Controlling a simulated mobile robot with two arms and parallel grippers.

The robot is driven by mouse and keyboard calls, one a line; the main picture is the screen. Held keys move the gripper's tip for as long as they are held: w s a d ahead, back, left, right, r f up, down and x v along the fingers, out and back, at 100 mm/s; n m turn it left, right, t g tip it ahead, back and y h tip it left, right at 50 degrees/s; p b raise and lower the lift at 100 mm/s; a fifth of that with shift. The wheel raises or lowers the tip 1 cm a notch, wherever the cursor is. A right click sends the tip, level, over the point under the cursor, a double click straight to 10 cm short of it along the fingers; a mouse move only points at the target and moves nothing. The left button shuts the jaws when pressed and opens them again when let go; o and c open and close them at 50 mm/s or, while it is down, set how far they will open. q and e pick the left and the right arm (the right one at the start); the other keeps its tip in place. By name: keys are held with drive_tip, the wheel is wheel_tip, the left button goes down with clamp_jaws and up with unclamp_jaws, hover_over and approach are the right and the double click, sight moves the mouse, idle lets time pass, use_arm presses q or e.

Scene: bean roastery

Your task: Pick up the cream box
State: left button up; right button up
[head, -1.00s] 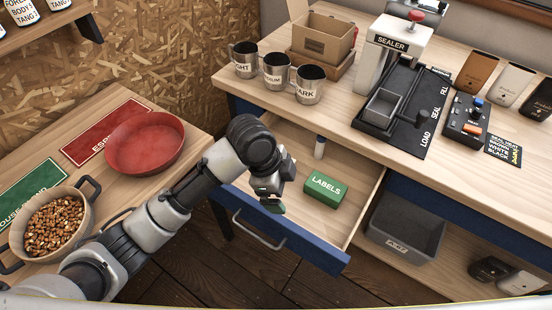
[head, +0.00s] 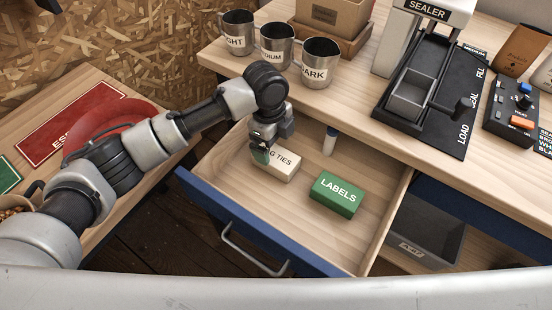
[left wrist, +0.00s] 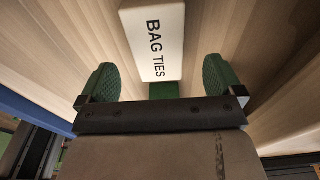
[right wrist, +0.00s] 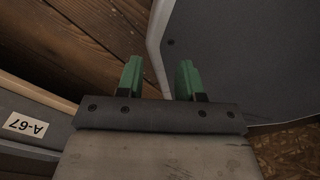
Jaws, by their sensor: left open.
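The cream box (head: 283,163), lettered BAG TIES, lies in the open drawer, left of the green LABELS box. My left gripper (head: 266,149) hangs over its left end and hides part of it. In the left wrist view the cream box (left wrist: 157,40) lies ahead of the left gripper (left wrist: 161,82), whose green fingers are spread apart with nothing between them. The right gripper (right wrist: 160,80) shows only in the right wrist view; its fingers are apart and empty, away from the drawer contents.
Metal cups (head: 278,47) stand on the counter just behind the drawer. A grey bin (head: 425,232) sits on the lower shelf at right.

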sight(276, 155)
use_arm(q)
drive_tip(key=f, duration=0.4)
drive_tip(key=shift+s+d+f, duration=0.15)
drive_tip(key=shift+s, duration=0.15)
drive_tip(key=shift+f, duration=0.55)
drive_tip(key=shift+c, duration=0.8)
drive_tip(key=c, duration=0.9)
drive_tip(key=shift+o, duration=0.2)
drive_tip(key=shift+r, duration=0.1)
use_arm(e)
drive_tip(key=shift+w+a, duration=0.15)
drive_tip(key=shift+w, duration=0.8)
